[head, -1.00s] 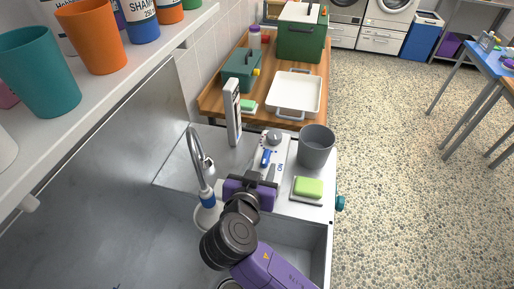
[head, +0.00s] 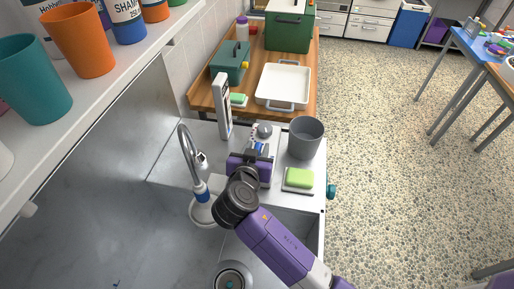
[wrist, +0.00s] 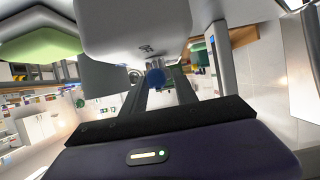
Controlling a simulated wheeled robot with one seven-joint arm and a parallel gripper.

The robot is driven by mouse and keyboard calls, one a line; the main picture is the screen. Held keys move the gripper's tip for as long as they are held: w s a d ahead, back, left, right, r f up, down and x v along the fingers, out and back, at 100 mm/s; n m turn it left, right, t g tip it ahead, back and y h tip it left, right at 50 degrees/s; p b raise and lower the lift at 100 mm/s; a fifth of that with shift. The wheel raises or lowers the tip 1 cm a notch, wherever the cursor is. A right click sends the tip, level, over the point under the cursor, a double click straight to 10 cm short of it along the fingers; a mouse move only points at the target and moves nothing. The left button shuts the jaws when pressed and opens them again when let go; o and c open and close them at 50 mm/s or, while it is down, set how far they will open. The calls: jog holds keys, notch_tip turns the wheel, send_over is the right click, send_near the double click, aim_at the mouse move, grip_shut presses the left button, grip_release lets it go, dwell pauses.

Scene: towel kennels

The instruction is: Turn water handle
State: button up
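The water handle is a small blue-tipped lever (head: 258,147) on a pale control panel beside the sink, below a round grey knob (head: 264,130). My gripper (head: 253,153) is over the near end of this panel and partly hides it. In the wrist view, my two dark fingers (wrist: 158,88) stand apart. A round blue end (wrist: 156,77), apparently the handle's, shows in the gap between them. Contact with either finger cannot be made out. The faucet (head: 187,150) with a blue ring stands left of my gripper.
A grey bin (head: 306,138) and a green sponge (head: 299,178) on a tray are right of the panel. An upright white-and-grey box (head: 222,108) stands behind the faucet. A white tray (head: 283,87) lies on the wooden counter. The sink basin is in front.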

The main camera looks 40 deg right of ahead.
grip_shut()
jog(key=n+t+y+p, duration=0.1)
jog(key=n+t+y, duration=0.1)
jog(key=n, duration=0.1)
jog(key=shift+s+r+t, duration=0.1)
jog(key=shift+r+t, duration=0.05)
jog(key=shift+t, duration=0.15)
jog(key=n+t+y+p, duration=0.2)
jog(key=n+y+p, duration=0.1)
jog(key=n+y, duration=0.1)
jog(key=shift+f+n+t+y+b, duration=0.2)
jog(key=shift+n+t+y+b, duration=0.3)
jog(key=shift+n+y, duration=1.1)
jog(key=shift+n+y+b, duration=0.5)
jog(key=shift+y+b, duration=0.1)
jog(key=shift+y, duration=0.4)
jog(key=shift+n+y, duration=0.4)
